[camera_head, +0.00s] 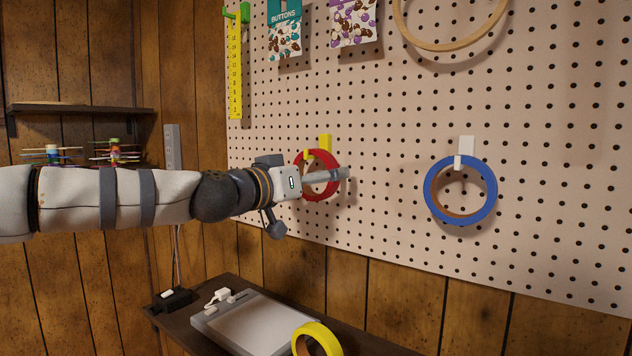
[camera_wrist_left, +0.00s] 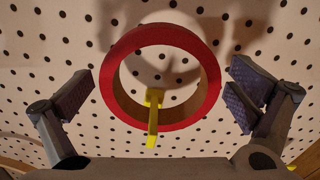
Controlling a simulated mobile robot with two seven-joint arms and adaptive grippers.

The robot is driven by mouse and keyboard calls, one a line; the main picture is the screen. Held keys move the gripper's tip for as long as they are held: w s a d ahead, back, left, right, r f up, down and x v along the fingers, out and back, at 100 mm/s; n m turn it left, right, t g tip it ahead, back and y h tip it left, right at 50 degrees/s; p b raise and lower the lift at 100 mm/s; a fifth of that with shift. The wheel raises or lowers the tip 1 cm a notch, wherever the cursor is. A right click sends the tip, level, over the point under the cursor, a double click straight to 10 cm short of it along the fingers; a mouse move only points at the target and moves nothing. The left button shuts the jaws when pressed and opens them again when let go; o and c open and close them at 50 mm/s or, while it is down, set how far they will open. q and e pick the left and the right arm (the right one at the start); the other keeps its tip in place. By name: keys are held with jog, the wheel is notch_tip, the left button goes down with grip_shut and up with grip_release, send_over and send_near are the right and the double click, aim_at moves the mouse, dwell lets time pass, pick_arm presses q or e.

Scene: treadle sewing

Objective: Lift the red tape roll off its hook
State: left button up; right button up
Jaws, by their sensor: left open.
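The red tape roll (camera_head: 317,153) hangs on a yellow hook (camera_head: 325,143) on the pegboard in the head view. In the left wrist view the red tape roll (camera_wrist_left: 198,42) is a full ring, with the yellow hook (camera_wrist_left: 153,112) passing through its opening. My left gripper (camera_head: 345,174) is in front of the roll and partly hides it in the head view. In the left wrist view my left gripper (camera_wrist_left: 160,92) is open, one finger on each side of the roll, with gaps between the fingers and the roll. My right gripper is not in view.
A blue tape roll (camera_head: 489,188) hangs on a white hook (camera_head: 466,146) to the right. A yellow tape roll (camera_head: 322,333) is on the dark table (camera_head: 375,342) below, beside a grey flat device (camera_head: 245,322). A yellow ruler (camera_head: 235,75) hangs upper left on the pegboard (camera_head: 560,150).

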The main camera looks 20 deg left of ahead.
pick_arm(q)
jog(key=shift+w+d, duration=0.1)
jog(key=shift+w, duration=0.2)
jog(key=shift+c, duration=0.6)
jog(key=c, duration=1.1)
jog(key=shift+o, duration=0.2)
jog(key=shift+s+r+p, duration=0.1)
jog(key=shift+r+p, duration=0.5)
jog(key=shift+r, duration=0.65)
jog(key=shift+f, duration=0.1)
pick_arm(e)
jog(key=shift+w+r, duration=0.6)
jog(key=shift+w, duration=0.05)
